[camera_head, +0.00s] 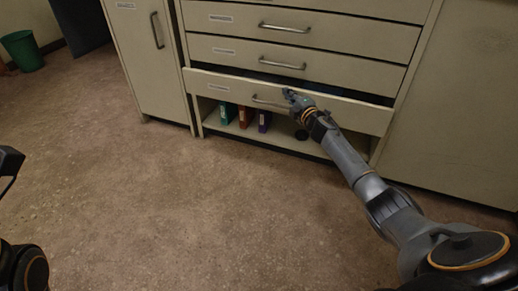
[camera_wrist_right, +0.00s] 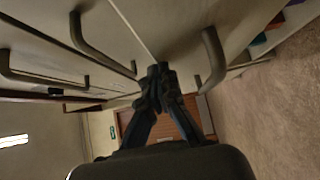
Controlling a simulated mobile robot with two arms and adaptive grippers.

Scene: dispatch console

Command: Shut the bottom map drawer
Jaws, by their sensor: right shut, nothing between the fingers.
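The bottom map drawer (camera_head: 345,110) is the lowest drawer of the beige cabinet in the head view. It stands partly open, with a dark gap above its front. Its bar handle (camera_head: 268,103) is partly beside my right gripper (camera_head: 292,97), which is at the drawer front. The right gripper is shut and empty; it also shows in the right wrist view (camera_wrist_right: 160,82), close to a bar handle (camera_wrist_right: 212,60). I cannot tell whether the fingers touch the drawer. At the left edge of the head view a dark part of my left arm shows, but its fingers do not.
Two drawers above, the upper (camera_head: 300,28) and the middle (camera_head: 290,58), look shut. An open shelf (camera_head: 285,137) below holds several coloured binders (camera_head: 246,117). A cupboard (camera_head: 150,70) stands to the left. A green bin (camera_head: 22,50) is at far left. The floor (camera_head: 170,210) in front is clear.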

